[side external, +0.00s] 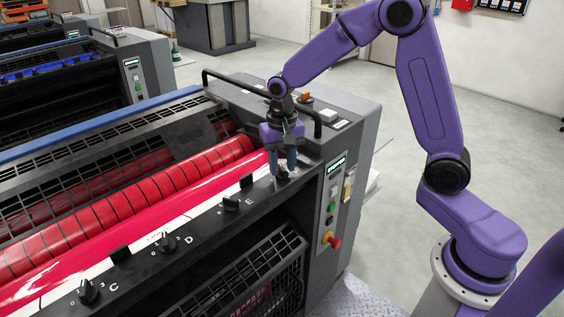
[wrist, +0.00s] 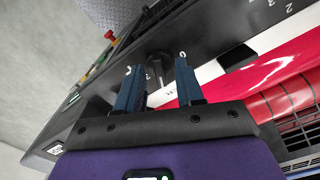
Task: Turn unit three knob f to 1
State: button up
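A row of black knobs runs along the dark front rail (side external: 215,222) of the nearest ink unit. Knob f (side external: 282,176) is the last at the right end, past the letter E; in the wrist view it is the dark knob (wrist: 154,66). My gripper (side external: 283,168) points down over it. In the wrist view my gripper (wrist: 158,72) has its two blue fingers apart, one on each side of the knob. Gaps seem to show between the fingers and knob, but I cannot tell how deep the fingertips are. The fingers partly hide the scale, so its setting is unclear.
Other knobs stand left along the rail, such as the one by E (side external: 230,204) and the one by D (side external: 166,242). Red rollers (side external: 125,205) lie behind. A black handrail (side external: 240,87) stands behind my wrist. A red stop button (side external: 332,241) is on the end panel.

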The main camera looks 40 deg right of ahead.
grip_shut()
dwell(0.3)
jog(key=n, duration=0.4)
jog(key=shift+n, duration=0.4)
jog(key=n, duration=0.4)
jog(key=shift+n, duration=0.4)
jog(key=shift+r, duration=0.1)
grip_release()
